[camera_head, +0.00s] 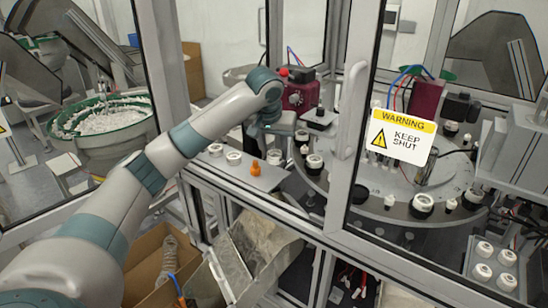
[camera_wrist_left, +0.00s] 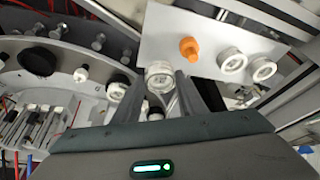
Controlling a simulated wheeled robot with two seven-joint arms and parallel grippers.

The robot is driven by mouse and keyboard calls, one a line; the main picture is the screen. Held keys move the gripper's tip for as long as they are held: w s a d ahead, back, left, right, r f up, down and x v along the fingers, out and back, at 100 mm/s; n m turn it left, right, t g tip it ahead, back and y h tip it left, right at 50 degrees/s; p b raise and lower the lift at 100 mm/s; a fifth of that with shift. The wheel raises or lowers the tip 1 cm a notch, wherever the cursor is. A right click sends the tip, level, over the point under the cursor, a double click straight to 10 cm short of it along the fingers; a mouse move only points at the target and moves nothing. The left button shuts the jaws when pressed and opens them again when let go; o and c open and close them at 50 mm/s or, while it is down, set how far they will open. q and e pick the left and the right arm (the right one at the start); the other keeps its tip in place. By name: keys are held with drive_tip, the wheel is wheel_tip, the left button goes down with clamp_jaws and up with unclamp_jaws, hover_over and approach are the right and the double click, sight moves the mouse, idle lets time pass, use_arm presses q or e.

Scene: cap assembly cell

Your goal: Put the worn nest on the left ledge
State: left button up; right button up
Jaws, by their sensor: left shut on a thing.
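My left gripper (camera_wrist_left: 176,98) is shut on a white ring-shaped nest (camera_wrist_left: 160,76), gripped between its two dark fingers. In the head view this nest (camera_head: 274,156) shows below my left gripper (camera_head: 270,138), by the right end of the left ledge (camera_head: 262,181). In the left wrist view it overlaps the edge of the pale ledge (camera_wrist_left: 160,30); I cannot tell whether it touches it. No wear can be made out. Two more white rings (camera_head: 234,157) and an orange piece (camera_head: 255,169) stand on the ledge. My right gripper is not in view.
The round turntable (camera_head: 385,208) with several nests lies right of the ledge. A door frame post (camera_head: 350,130) and a glass door with a warning sign (camera_head: 402,137) stand in front of it. A green-rimmed bowl (camera_head: 103,120) is at left.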

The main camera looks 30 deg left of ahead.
sight(273, 157)
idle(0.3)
use_arm(q)
drive_tip(key=shift+f+p, duration=0.5)
drive_tip(key=shift+f, duration=0.05)
wheel_tip(273, 157, down, 3)
drive_tip(key=shift+r+p, duration=0.15)
drive_tip(key=shift+p, duration=0.6)
drive_tip(key=shift+f, duration=0.25)
drive_tip(key=o, duration=0.8)
